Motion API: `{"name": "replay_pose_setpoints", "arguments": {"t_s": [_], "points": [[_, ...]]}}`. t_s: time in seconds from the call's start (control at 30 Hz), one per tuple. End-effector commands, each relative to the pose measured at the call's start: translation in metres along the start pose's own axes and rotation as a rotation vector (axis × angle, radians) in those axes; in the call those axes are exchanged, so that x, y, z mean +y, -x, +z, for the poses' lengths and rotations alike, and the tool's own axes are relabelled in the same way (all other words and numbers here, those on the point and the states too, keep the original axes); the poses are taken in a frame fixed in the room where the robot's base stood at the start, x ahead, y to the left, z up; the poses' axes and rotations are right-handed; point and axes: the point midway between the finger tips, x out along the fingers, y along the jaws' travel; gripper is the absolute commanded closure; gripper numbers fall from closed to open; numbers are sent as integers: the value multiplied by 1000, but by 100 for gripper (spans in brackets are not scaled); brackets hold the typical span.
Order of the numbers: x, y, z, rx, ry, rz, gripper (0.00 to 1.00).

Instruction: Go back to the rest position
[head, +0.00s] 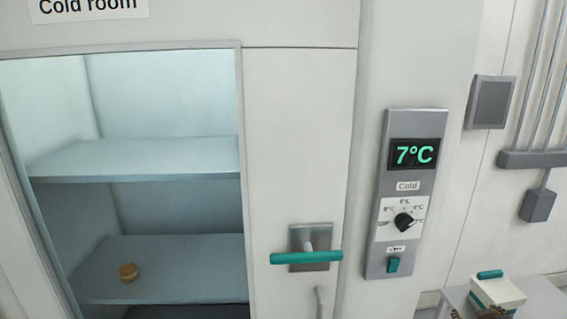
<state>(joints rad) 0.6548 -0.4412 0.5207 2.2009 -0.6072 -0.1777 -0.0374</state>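My gripper is not in view. In the head view I face a cold room with a pale door (296,140) and a large window or opening. The door has a teal lever handle (306,258) on a metal plate. To its right is a grey control panel (402,200). Its display (414,154) reads 7°C in green. Below are a black dial knob (403,222) and a teal switch (393,265).
Pale shelves (150,160) show inside the cold room, with a small round yellow-brown item (128,272) on a lower one. At bottom right, a white box (498,292) with a teal top piece (490,274) stands on a grey surface (545,296). Conduits and grey boxes line the right wall.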

Motion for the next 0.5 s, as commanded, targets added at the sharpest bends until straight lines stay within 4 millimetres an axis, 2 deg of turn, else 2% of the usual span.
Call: {"name": "replay_pose_setpoints", "arguments": {"t_s": [0.13, 0.2, 0.33, 0.5], "points": [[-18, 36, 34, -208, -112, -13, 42], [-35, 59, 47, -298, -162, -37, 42], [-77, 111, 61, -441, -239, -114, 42], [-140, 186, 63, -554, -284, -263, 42]]}}
